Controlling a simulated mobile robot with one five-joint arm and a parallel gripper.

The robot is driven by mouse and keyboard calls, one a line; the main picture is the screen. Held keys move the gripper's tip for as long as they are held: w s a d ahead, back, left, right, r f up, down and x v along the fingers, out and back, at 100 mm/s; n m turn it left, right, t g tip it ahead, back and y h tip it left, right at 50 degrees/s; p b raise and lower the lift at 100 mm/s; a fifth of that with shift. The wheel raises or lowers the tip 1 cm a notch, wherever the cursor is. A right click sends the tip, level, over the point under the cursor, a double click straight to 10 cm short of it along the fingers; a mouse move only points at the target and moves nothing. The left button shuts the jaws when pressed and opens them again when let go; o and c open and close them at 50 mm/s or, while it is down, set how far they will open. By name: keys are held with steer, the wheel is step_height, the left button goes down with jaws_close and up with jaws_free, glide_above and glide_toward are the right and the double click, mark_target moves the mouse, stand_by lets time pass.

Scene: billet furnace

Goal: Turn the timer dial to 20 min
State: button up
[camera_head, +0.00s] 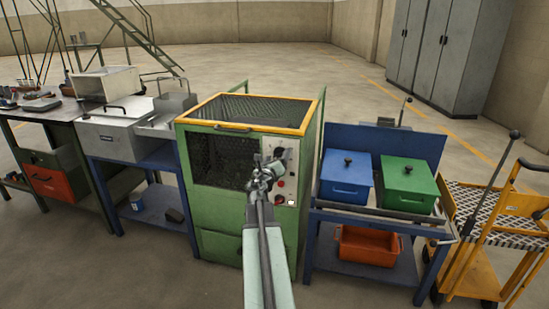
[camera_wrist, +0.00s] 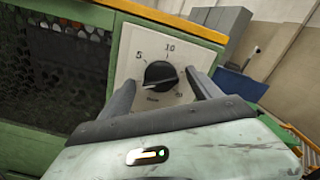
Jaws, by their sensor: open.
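The timer dial (camera_wrist: 160,75) is a round black knob on a pale control panel (camera_wrist: 130,68), on the front of a green cabinet. Printed around it are 5 at upper left, 10 at top and a blurred number at lower right. A thin white line crosses the knob's lower part; which mark it points at is unclear. My gripper (camera_wrist: 161,80) is open, with one finger either side of the dial in the wrist view; whether they touch it I cannot tell. In the head view my gripper (camera_head: 268,168) is in front of the panel, just below the dial (camera_head: 279,152).
The green cabinet (camera_head: 214,215) has a yellow top frame and mesh window. Red buttons sit on the panel below the dial. A blue bench with a blue box (camera_head: 346,178) and green box (camera_head: 409,185) stands right. A grey metal box (camera_head: 115,130) stands left.

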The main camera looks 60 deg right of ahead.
steer(key=c, duration=1.2)
steer(key=shift+w+d, duration=0.1)
steer(key=shift+w, duration=0.05)
steer(key=shift+c, duration=0.9)
